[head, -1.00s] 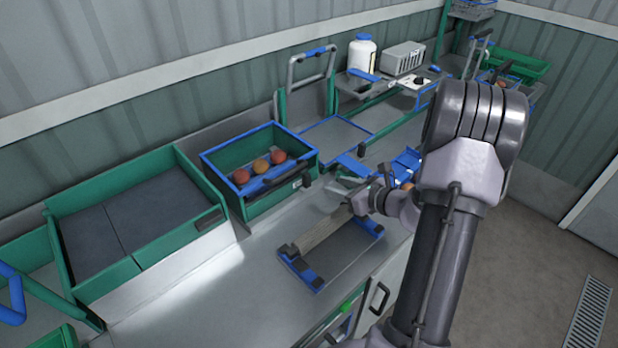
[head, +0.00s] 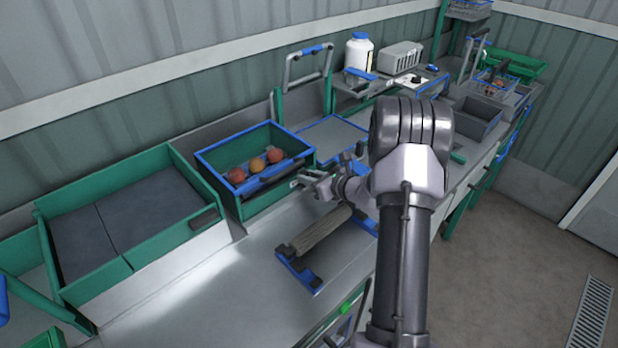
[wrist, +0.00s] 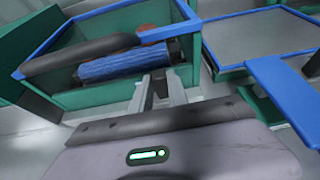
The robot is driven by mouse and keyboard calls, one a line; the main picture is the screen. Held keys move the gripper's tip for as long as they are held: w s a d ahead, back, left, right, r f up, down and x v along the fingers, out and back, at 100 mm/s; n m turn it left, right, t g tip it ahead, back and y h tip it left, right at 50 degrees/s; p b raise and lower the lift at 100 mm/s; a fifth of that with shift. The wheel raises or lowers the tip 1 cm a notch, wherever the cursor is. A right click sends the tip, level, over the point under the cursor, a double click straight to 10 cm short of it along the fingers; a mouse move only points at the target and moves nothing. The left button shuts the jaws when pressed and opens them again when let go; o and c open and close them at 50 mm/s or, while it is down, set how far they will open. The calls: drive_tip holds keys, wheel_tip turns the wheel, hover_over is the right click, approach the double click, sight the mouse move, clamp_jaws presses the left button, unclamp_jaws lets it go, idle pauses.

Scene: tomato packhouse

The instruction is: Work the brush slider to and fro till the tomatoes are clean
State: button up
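Several round tomatoes, red to orange, lie in a green box with a blue rim (head: 226,150); the middle tomato (head: 257,165) is the paler one. Part of a tomato (wrist: 158,34) shows in the wrist view. The brush slider, a dark bar (head: 272,178), lies along the box's near side; in the wrist view its dark bar (wrist: 80,55) and a blue ribbed brush (wrist: 125,66) show. My gripper (head: 308,182) is just right of the box's near corner. In the wrist view its fingers (wrist: 160,82) stand apart, close before the brush; contact is unclear.
A grey ribbed roller (head: 322,232) on blue mounts lies on the bench in front of the box. A green tray with grey pads (head: 85,245) is to the left. A blue-rimmed flat tray (head: 335,135) and a white bottle (head: 358,52) are behind. The front left bench is clear.

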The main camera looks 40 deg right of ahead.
clamp_jaws()
idle(1.3)
